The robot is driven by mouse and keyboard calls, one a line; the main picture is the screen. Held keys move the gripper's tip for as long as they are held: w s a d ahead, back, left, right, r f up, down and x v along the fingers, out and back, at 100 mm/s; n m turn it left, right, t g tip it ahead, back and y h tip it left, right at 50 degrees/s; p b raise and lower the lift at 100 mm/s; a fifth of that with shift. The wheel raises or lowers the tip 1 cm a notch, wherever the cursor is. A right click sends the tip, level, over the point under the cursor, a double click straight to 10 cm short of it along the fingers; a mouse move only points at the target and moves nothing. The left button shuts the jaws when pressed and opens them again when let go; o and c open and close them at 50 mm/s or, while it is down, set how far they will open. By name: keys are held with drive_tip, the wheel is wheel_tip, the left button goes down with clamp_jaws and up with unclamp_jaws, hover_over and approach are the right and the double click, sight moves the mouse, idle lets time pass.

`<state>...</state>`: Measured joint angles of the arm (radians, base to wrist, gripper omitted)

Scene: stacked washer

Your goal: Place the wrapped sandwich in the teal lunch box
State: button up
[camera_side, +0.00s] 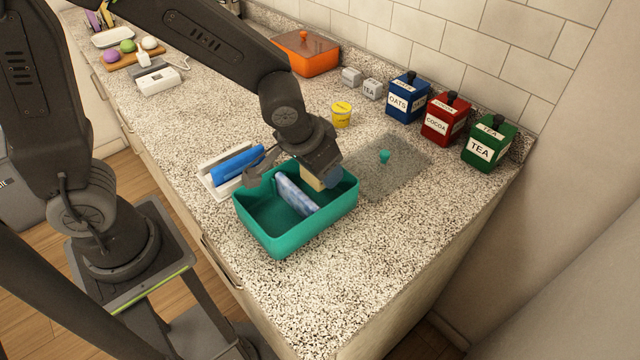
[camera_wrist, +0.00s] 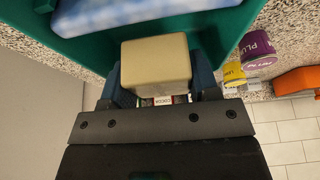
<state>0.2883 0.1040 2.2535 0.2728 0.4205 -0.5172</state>
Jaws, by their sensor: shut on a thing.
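The teal lunch box (camera_side: 300,237) stands open on the speckled counter in the side view, and its wall also shows in the wrist view (camera_wrist: 85,50). A blue-and-white slab (camera_side: 296,196) stands on edge inside it like a divider. My gripper (camera_side: 320,176) is shut on a beige block, which looks like the wrapped sandwich (camera_side: 311,182). The block is at the back right part of the box, near rim height. In the wrist view the sandwich (camera_wrist: 155,65) sits between both fingers. Its underside and any contact with the box floor are hidden.
A white tray with a blue item (camera_side: 237,163) stands close left of the box. A clear grey panel with a teal knob (camera_side: 384,157) lies to the right. A yellow tin (camera_side: 342,114), canisters (camera_side: 406,98) and an orange pan (camera_side: 305,53) are behind. The front right counter is clear.

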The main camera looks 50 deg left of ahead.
sight(320, 195)
drive_tip(key=shift+f, duration=2.15)
drive_tip(key=o, duration=0.9)
drive_tip(key=shift+f, duration=0.15)
drive_tip(key=shift+o, duration=0.2)
drive_tip(key=v, duration=1.2)
drive_tip(key=shift+s+a+r, duration=0.1)
drive_tip(key=shift+a+r, duration=0.05)
drive_tip(key=shift+r, duration=0.15)
drive_tip(key=s+a+r+t, duration=0.1)
drive_tip(key=s+a+r, duration=0.5)
drive_tip(key=s+a, duration=0.1)
drive_tip(key=shift+s+a, duration=0.35)
drive_tip(key=shift+s, duration=0.55)
